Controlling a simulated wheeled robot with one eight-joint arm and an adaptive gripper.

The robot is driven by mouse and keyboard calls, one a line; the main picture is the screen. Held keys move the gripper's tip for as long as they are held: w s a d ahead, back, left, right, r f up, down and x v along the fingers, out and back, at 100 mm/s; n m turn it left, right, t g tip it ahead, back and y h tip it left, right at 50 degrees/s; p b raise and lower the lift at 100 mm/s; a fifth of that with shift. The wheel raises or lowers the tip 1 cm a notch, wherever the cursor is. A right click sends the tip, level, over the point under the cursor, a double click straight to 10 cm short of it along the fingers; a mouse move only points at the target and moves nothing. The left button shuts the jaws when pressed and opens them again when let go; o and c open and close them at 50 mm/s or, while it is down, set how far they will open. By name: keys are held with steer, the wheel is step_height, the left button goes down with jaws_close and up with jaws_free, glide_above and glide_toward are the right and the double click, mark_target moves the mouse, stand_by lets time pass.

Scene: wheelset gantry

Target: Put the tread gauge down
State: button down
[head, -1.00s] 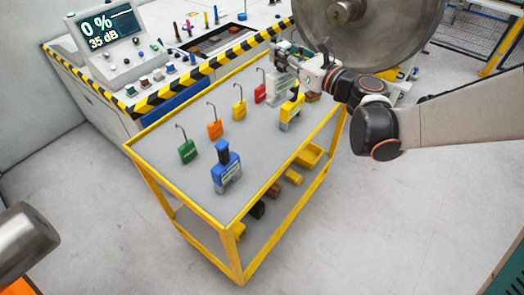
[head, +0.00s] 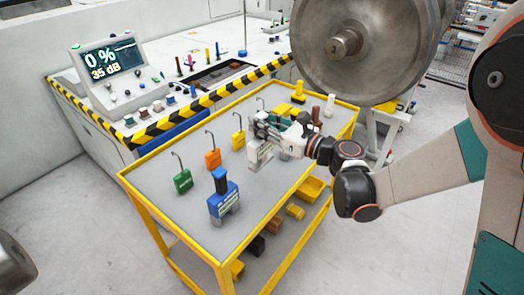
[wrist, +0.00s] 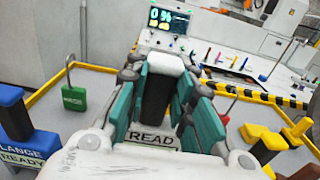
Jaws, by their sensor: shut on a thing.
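The tread gauge (head: 259,158) is a grey-white block with a dark grip. In the wrist view, the dark grip of the tread gauge (wrist: 155,98) stands between teal fingers, above a label partly reading "READ". My gripper (head: 264,130) is shut on it over the middle of the yellow-framed cart top (head: 190,218). The fingers also show in the wrist view (wrist: 163,85). The gauge looks upright; I cannot tell whether its base touches the cart. Its lower part is partly hidden in the wrist view.
A blue flange gauge (head: 223,200) stands at the cart's front left. Green (head: 183,181), orange (head: 213,159) and yellow (head: 239,141) padlocks line the far side. A yellow gauge (head: 299,91) stands at the back. Bare grey surface lies between the blue gauge and my gripper. A large wheel (head: 350,45) hangs behind.

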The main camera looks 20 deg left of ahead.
mark_target(266, 145)
steer(key=shift+f+b, duration=1.2)
steer(key=shift+f, duration=2.35)
steer(key=shift+f, duration=0.2)
steer(key=c, duration=1.4)
jaws_free()
steer(key=shift+r, duration=0.15)
